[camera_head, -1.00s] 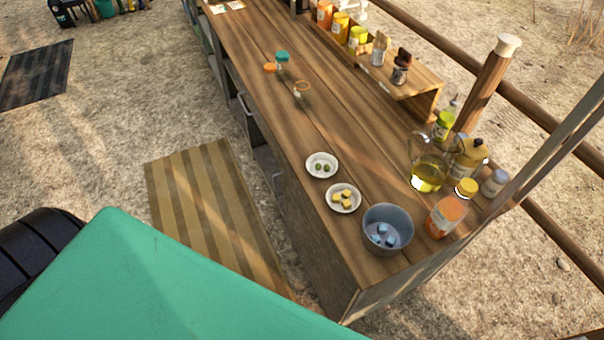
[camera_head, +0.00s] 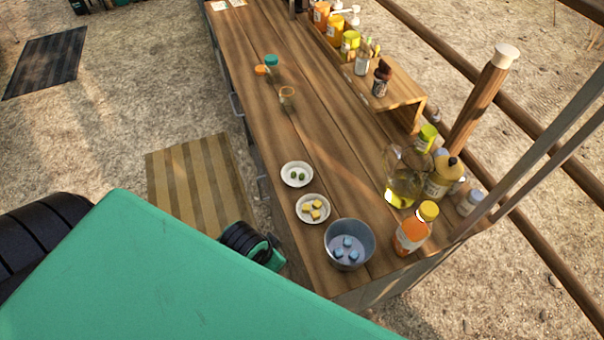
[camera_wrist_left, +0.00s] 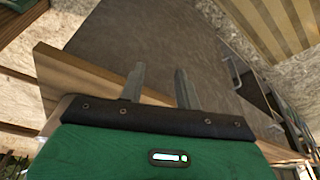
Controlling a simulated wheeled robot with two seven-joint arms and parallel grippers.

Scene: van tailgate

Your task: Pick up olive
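Two small green olives (camera_head: 295,177) lie on a small white plate (camera_head: 285,167) on the wooden counter in the head view. My left gripper (camera_wrist_left: 160,82) shows in the left wrist view with its two grey fingers apart and nothing between them. It is beside the dark cabinet front (camera_wrist_left: 160,40), below the counter edge. The olives are not in the wrist view. In the head view a black and green part of my arm shows beside the counter, left of the plates; no fingertips are visible there. My right gripper is not in view.
A plate of yellow cubes (camera_head: 304,217) and a grey bowl with blue cubes (camera_head: 366,231) stand near the olive plate. An orange bottle (camera_head: 410,236), a glass jug (camera_head: 408,168) and other bottles crowd the right side. The counter's middle is mostly clear.

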